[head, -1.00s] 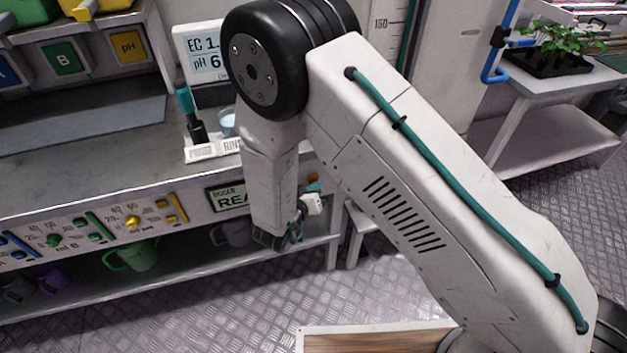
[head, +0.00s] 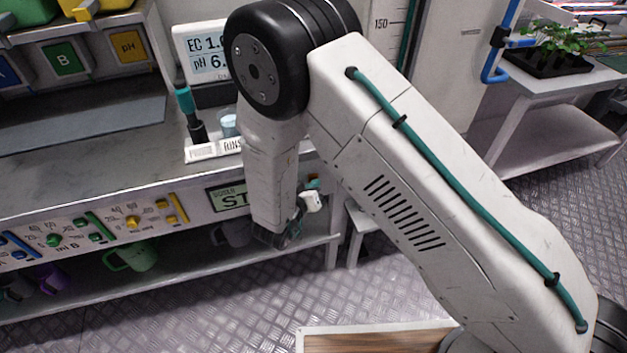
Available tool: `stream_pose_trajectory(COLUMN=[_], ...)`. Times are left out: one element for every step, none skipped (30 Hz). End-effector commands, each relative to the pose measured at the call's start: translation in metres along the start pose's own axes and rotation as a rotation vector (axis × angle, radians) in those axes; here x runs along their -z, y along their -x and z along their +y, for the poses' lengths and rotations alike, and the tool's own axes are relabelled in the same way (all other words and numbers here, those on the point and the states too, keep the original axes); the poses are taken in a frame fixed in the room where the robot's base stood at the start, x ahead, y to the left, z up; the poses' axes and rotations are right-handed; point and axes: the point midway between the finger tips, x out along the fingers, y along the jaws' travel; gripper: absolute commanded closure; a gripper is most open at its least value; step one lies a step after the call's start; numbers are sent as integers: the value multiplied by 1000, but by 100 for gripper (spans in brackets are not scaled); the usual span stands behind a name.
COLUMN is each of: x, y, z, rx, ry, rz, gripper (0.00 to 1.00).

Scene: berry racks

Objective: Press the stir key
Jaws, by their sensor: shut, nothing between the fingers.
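The stir key itself cannot be made out; my arm covers the part of the front panel right of the small green display (head: 227,199). That display reads "ST", the rest hidden behind my arm. My gripper (head: 288,237) points down at the lower end of my arm, in front of the bench's right end. It is shut and looks empty, mostly hidden by my wrist. Whether it touches the panel cannot be told.
The front panel (head: 75,243) has blue, green and yellow knobs and sliders. Mugs, one of them green (head: 132,255), stand on the low shelf. A probe (head: 190,112) and a rinse cup (head: 229,125) stand on the bench by the EC/pH screen (head: 207,52).

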Motion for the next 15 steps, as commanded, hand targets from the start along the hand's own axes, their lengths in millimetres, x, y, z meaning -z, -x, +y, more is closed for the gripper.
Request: stream_pose_trajectory(x=[0,0,0,0,0,0,0,-1,-1,-2,-3,-4,-5,-6,-7], y=[0,0,0,0,0,0,1,1,2,3,4,5,7,8,9], z=[0,0,0,0,0,0,0,1,1,2,3,4,5,5,6], rx=[0,0,0,0,0,0,0,0,0,1,1,1,1,1,1], ry=[0,0,0,0,0,0,0,0,0,1,1,2,2,2,2], rz=[0,0,0,0,0,0,0,0,0,0,0,0,0,0,0], gripper=[100,100,100,100,100,100,100,100,100,100,100,100,100,100,100])
